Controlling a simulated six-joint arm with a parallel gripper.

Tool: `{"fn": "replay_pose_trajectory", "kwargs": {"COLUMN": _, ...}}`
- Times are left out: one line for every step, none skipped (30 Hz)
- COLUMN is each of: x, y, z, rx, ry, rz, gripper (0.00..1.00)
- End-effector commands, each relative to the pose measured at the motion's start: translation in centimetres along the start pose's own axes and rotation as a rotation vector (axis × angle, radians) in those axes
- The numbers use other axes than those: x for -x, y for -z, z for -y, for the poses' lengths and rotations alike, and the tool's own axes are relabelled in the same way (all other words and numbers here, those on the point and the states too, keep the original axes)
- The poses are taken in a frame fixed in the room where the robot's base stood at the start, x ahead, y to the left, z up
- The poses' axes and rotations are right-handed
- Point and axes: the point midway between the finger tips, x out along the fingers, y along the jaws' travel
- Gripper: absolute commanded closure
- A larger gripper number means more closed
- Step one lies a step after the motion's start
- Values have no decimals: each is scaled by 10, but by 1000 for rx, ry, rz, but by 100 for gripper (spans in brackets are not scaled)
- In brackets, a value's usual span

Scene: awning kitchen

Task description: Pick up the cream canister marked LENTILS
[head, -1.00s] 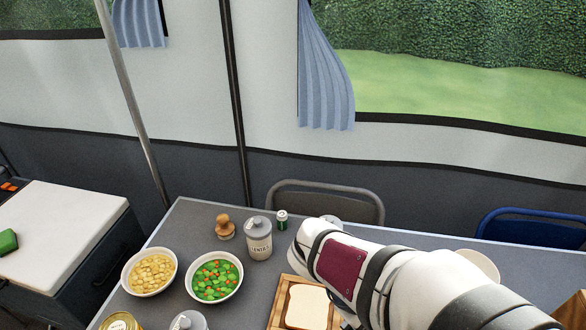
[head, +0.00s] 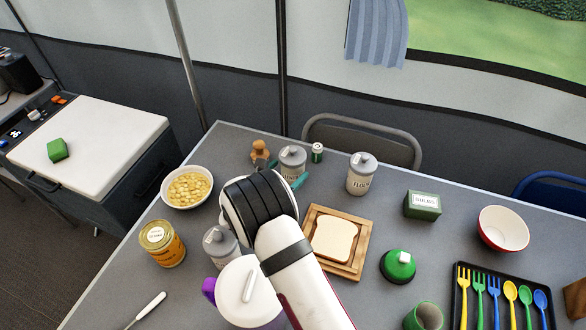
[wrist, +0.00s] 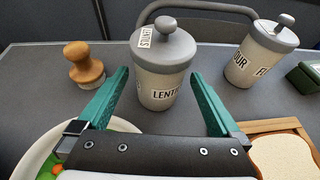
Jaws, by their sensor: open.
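The cream canister marked LENTILS (wrist: 157,88) has a grey lid and stands upright on the table. In the head view the LENTILS canister (head: 291,160) is partly hidden behind my arm. My gripper (wrist: 162,92) is open, with its two green fingers on either side of the canister's lower body; a gap shows on the right, and I cannot tell whether the left finger touches. In the head view a green fingertip of my gripper (head: 300,180) shows beside the canister.
A wooden stamp-like knob (wrist: 84,65) stands left of the canister. The FLOUR canister (wrist: 260,52) stands to its right. A green vegetable bowl (wrist: 45,150) and a bread board (wrist: 280,128) lie near my gripper. A small green-labelled jar (head: 317,152) stands behind.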

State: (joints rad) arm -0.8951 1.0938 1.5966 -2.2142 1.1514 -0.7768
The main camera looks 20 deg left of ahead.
Motion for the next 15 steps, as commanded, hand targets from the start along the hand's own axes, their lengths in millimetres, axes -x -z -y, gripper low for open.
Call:
{"fn": "replay_pose_trajectory", "kwargs": {"x": -11, "y": 2, "z": 1, "rx": -1, "ry": 3, "rz": 0, "gripper": 0}}
{"fn": "replay_pose_trajectory", "kwargs": {"x": -17, "y": 3, "z": 1, "rx": -1, "ry": 4, "rz": 0, "gripper": 0}}
{"fn": "replay_pose_trajectory", "kwargs": {"x": -25, "y": 3, "z": 0, "rx": 0, "ry": 2, "rz": 0, "gripper": 0}}
{"fn": "replay_pose_trajectory", "kwargs": {"x": -30, "y": 2, "z": 0, "rx": 0, "ry": 3, "rz": 0, "gripper": 0}}
{"fn": "replay_pose_trajectory", "kwargs": {"x": -34, "y": 2, "z": 0, "rx": 0, "ry": 3, "rz": 0, "gripper": 0}}
{"fn": "replay_pose_trajectory", "kwargs": {"x": -37, "y": 2, "z": 0, "rx": 0, "ry": 2, "rz": 0, "gripper": 0}}
{"fn": "replay_pose_trajectory", "kwargs": {"x": -39, "y": 2, "z": 0, "rx": 0, "ry": 1, "rz": 0, "gripper": 0}}
{"fn": "replay_pose_trajectory", "kwargs": {"x": -40, "y": 2, "z": 0, "rx": 0, "ry": 1, "rz": 0, "gripper": 0}}
{"fn": "replay_pose_trajectory", "kwargs": {"x": -40, "y": 2, "z": 0, "rx": 0, "ry": 0, "rz": 0, "gripper": 0}}
{"fn": "replay_pose_trajectory", "kwargs": {"x": -40, "y": 2, "z": 0, "rx": 0, "ry": 0, "rz": 0, "gripper": 0}}
{"fn": "replay_pose_trajectory", "kwargs": {"x": -40, "y": 2, "z": 0, "rx": 0, "ry": 0, "rz": 0, "gripper": 0}}
{"fn": "replay_pose_trajectory", "kwargs": {"x": -39, "y": 2, "z": 0, "rx": 0, "ry": 1, "rz": 0, "gripper": 0}}
{"fn": "replay_pose_trajectory", "kwargs": {"x": -39, "y": 2, "z": 0, "rx": 0, "ry": 1, "rz": 0, "gripper": 0}}
{"fn": "replay_pose_trajectory", "kwargs": {"x": -39, "y": 2, "z": 0, "rx": 0, "ry": 1, "rz": 0, "gripper": 5}}
{"fn": "replay_pose_trajectory", "kwargs": {"x": -39, "y": 2, "z": 0, "rx": 0, "ry": 1, "rz": 0, "gripper": 13}}
